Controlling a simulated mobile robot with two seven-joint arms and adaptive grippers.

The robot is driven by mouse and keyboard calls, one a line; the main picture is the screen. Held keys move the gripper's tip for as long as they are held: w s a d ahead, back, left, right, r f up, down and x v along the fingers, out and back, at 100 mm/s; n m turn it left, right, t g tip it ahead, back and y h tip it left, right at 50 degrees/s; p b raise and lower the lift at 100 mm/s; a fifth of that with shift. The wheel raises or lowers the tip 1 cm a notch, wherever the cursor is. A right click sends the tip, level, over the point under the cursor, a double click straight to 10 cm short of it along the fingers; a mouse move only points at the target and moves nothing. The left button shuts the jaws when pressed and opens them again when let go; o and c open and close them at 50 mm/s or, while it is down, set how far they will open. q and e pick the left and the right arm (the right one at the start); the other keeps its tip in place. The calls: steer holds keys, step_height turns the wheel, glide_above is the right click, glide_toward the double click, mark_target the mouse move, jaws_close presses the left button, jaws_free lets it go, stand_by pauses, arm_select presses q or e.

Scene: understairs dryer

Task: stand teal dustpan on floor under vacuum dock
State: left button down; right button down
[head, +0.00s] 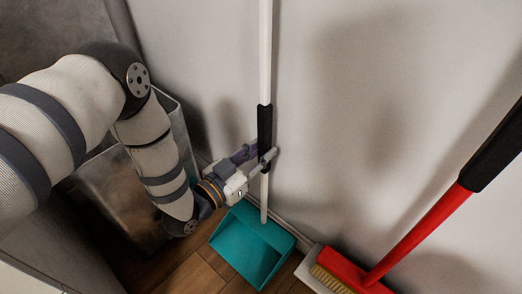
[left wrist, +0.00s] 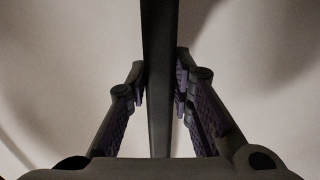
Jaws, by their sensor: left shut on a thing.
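The teal dustpan (head: 252,246) is low by the wall in the head view, its long white handle with a black grip (head: 264,132) rising nearly upright from it. My left gripper (head: 262,158) is shut on the handle near the lower end of the black grip. In the left wrist view the dark handle (left wrist: 158,80) runs upright between the two fingers of the gripper (left wrist: 160,90). I cannot tell whether the pan touches the floor. The vacuum dock is not recognisable in these views. My right gripper is not in view.
A red broom (head: 412,232) with a black grip leans at the right, its bristled head beside the dustpan. A grey metallic bin-like box (head: 118,190) stands behind my left arm. The wooden floor (head: 196,276) shows in front of the pan; the pale wall (head: 350,110) is close behind.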

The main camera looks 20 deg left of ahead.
arm_select(q)
steer(key=shift+f, duration=0.15)
steer(key=shift+w, duration=0.1)
stand_by(0.6)
steer(key=c, duration=1.3)
jaws_free()
steer(key=shift+c, duration=0.2)
steer(key=o, duration=0.8)
